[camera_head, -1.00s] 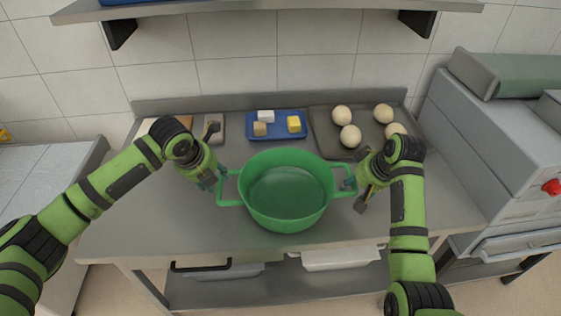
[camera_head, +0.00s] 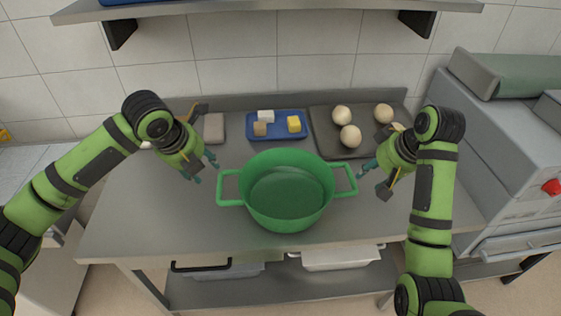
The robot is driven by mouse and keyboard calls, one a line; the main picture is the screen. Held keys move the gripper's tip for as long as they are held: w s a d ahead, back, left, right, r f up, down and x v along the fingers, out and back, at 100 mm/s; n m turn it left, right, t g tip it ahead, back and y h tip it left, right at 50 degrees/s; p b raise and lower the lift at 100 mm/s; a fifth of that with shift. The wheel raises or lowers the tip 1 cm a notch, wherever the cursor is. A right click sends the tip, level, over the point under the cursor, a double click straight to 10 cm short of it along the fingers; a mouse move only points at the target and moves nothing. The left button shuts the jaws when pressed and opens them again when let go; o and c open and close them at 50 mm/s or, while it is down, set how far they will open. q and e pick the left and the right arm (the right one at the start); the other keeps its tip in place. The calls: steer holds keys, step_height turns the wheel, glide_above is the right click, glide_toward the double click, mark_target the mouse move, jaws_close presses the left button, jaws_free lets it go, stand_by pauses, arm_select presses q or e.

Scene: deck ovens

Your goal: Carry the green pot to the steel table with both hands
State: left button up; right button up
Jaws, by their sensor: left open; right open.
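The green pot (camera_head: 286,196) stands upright on the steel table (camera_head: 150,215), near the middle of its front half. It looks empty, with one loop handle on each side. My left gripper (camera_head: 203,171) is open and empty, a little to the left of the left handle (camera_head: 229,187) and apart from it. My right gripper (camera_head: 370,180) is open and empty, just to the right of the right handle (camera_head: 346,179), with a small gap between them.
Behind the pot are a blue tray (camera_head: 262,134) with small blocks, a dark tray (camera_head: 325,143) with several dough balls, and a grey-beige block (camera_head: 214,127). A grey machine (camera_head: 510,150) stands at the right. A shelf (camera_head: 270,7) hangs above. White bins (camera_head: 340,258) sit below the tabletop.

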steer(key=shift+v, duration=1.15)
steer(key=shift+s, duration=0.1)
